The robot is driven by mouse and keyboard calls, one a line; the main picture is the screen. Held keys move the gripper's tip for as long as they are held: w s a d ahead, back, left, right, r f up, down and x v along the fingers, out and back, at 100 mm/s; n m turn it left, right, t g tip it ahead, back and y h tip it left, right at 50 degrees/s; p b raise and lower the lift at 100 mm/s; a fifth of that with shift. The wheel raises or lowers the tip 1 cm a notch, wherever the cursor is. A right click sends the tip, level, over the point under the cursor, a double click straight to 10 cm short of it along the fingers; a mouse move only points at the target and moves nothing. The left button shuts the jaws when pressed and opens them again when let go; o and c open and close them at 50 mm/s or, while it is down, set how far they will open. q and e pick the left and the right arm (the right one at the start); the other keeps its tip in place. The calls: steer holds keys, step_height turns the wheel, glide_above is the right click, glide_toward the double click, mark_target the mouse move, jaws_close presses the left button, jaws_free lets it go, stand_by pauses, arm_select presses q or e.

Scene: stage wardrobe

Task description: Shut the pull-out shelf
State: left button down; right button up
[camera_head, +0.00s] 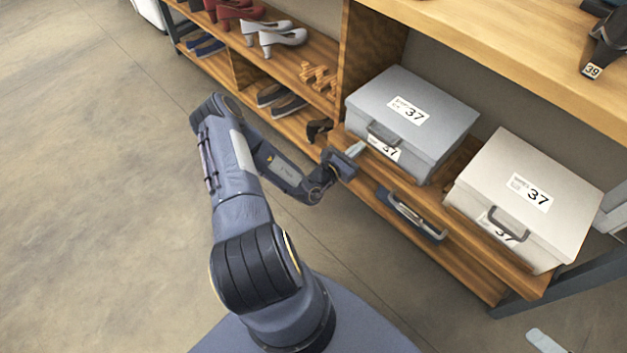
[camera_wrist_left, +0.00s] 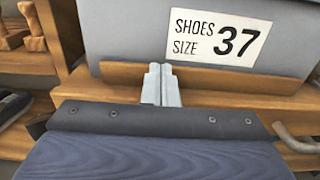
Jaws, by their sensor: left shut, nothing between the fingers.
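The pull-out shelf (camera_head: 461,228) is a wooden board with a dark bar handle (camera_head: 410,215) on its front. It sticks out from the wooden unit under the top board. It carries a grey box (camera_head: 428,95) and a whiter box (camera_head: 537,181), both labelled 37. My left gripper (camera_head: 357,150) is at the shelf's front edge near its left end, left of the handle. In the left wrist view its fingers (camera_wrist_left: 160,84) are together, empty, at the shelf's front lip (camera_wrist_left: 215,78), below the grey box's label. Whether they touch the lip is unclear. My right gripper is not seen.
Shoe shelves (camera_head: 262,58) with red, silver and dark shoes stand left of the pull-out shelf. The wooden top board (camera_head: 480,45) lies above the boxes, with a dark shoe tagged 39 (camera_head: 608,45) at its right. The floor (camera_head: 90,200) at left is clear.

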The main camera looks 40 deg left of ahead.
mark_target(366, 140)
arm_select(q)
steer(key=w, duration=0.5)
steer(key=shift+w+d, duration=0.1)
steer(key=shift+w, duration=0.15)
steer(key=shift+w+r, duration=0.15)
steer(key=shift+w+r, duration=0.1)
